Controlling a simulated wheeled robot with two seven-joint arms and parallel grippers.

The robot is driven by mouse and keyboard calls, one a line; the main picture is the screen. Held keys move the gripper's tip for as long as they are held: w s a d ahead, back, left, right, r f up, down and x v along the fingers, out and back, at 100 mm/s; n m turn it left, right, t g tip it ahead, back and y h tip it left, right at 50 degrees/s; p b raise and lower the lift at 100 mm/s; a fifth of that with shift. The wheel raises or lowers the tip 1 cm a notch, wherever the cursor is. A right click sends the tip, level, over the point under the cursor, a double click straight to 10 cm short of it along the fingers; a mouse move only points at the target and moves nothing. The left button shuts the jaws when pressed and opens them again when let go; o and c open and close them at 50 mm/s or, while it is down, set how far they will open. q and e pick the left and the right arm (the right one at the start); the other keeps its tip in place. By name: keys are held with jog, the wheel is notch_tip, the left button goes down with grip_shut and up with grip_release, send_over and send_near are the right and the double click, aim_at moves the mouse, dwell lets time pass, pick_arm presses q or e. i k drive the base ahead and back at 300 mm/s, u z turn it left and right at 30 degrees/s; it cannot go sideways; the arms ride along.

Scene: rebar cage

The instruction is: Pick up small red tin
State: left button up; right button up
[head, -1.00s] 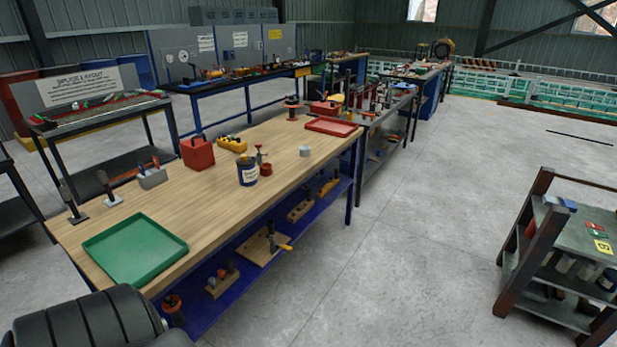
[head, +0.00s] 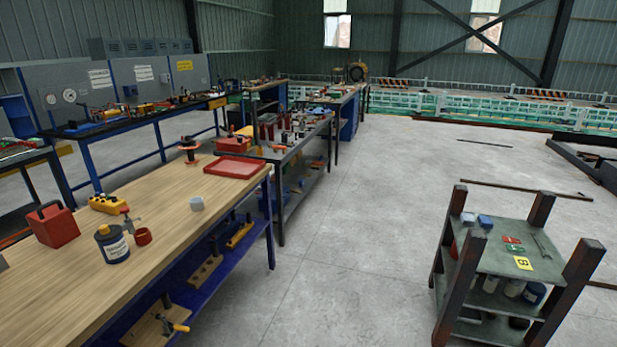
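A small red tin (head: 142,236) stands upright on the wooden workbench (head: 65,302). It is just right of a larger dark blue can with a white label (head: 112,245). A small red and grey tool (head: 127,219) stands close behind it. Neither of my grippers shows in the head view.
A cart (head: 500,262) stands at the right. The concrete floor between bench and cart is clear.

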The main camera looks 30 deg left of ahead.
aim_at(143, 237)
jog(key=u, duration=0.1)
jog(key=i, duration=2.25)
jog(key=u, duration=0.75)
jog(key=i, duration=1.1)
jog(key=u, duration=1.85)
jog(key=i, duration=0.85)
jog(key=u, duration=0.65)
